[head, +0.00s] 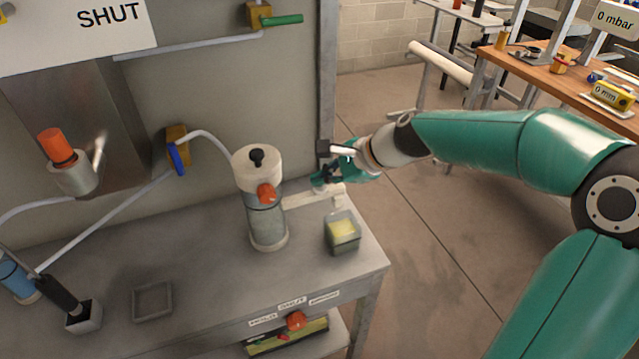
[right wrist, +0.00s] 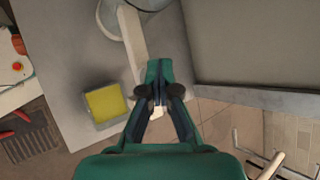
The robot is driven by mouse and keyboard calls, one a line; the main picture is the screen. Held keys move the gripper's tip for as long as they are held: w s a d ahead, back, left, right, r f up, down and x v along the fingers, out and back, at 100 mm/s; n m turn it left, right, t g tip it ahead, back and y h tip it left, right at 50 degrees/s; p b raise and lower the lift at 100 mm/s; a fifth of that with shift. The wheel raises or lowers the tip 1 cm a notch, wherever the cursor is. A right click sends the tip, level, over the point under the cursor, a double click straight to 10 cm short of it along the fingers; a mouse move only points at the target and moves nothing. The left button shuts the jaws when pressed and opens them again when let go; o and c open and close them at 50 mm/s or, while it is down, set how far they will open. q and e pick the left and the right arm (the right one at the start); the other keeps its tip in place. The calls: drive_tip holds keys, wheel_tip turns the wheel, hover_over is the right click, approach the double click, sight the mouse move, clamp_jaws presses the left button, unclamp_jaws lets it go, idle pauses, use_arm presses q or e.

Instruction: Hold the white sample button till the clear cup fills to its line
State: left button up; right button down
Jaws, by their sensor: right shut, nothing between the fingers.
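A clear square cup (head: 342,236) with yellow contents stands on the grey bench, right of a clear cylinder with a white cap (head: 266,225). The cup also shows in the right wrist view (right wrist: 104,104); I cannot make out its fill line. A pale arm (head: 314,198) runs right from the cylinder and ends in a white block behind the cup. My right gripper (head: 322,181) is shut and empty, its tips at or just above that block. In the right wrist view the gripper (right wrist: 157,72) hides the arm's end. I cannot tell the white button apart or whether the tips touch it.
A grey square tray (head: 153,301) and a black-handled tool in a holder (head: 83,318) are at left. A metal post (head: 327,70) rises behind the gripper. Open floor lies right of the bench.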

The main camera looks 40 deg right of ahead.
sight(322, 188)
drive_tip(key=shift+r+p, duration=0.9)
drive_tip(key=shift+r, duration=0.05)
drive_tip(key=shift+r, duration=0.1)
wheel_tip(322, 188, up, 5)
drive_tip(key=p, duration=0.5)
idle(0.4)
